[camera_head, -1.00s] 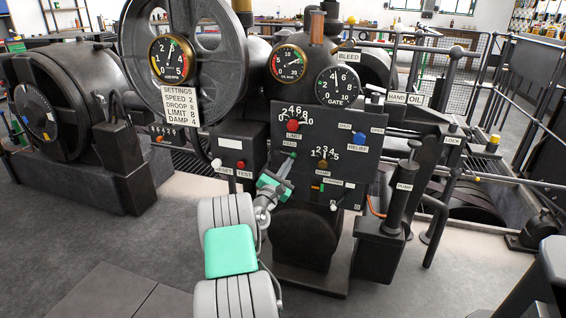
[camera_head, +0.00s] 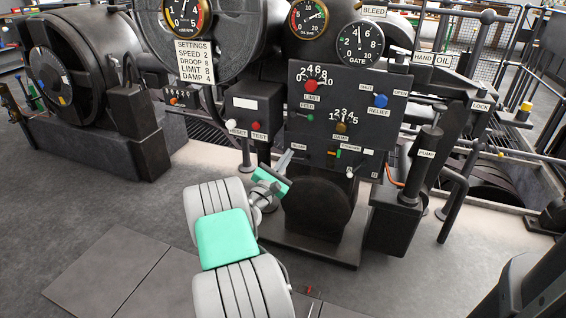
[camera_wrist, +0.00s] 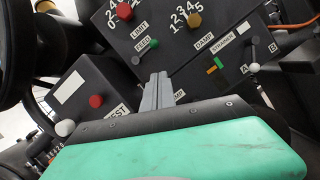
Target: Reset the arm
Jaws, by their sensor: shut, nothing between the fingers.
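My gripper (camera_head: 285,163) is in front of the dark control panel (camera_head: 352,110) in the head view, at its lower left. Its grey fingers are together with nothing between them. In the wrist view the shut fingers (camera_wrist: 157,92) point up at the lower edge of the panel, left of the DAMP label. Whether the fingertips touch the panel cannot be told. The panel carries a red LIMIT knob (camera_head: 311,86), a green FEED knob (camera_head: 310,118), a yellow DAMP knob (camera_head: 341,127) and a blue RELIEF knob (camera_head: 381,100).
A box with a red TEST button (camera_head: 255,125) and a white RESET knob (camera_head: 231,124) stands left of the panel. A PUMP cylinder (camera_head: 425,165) stands at right. A dark dynamo (camera_head: 70,80) is at left. The floor (camera_head: 130,235) at front left is clear.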

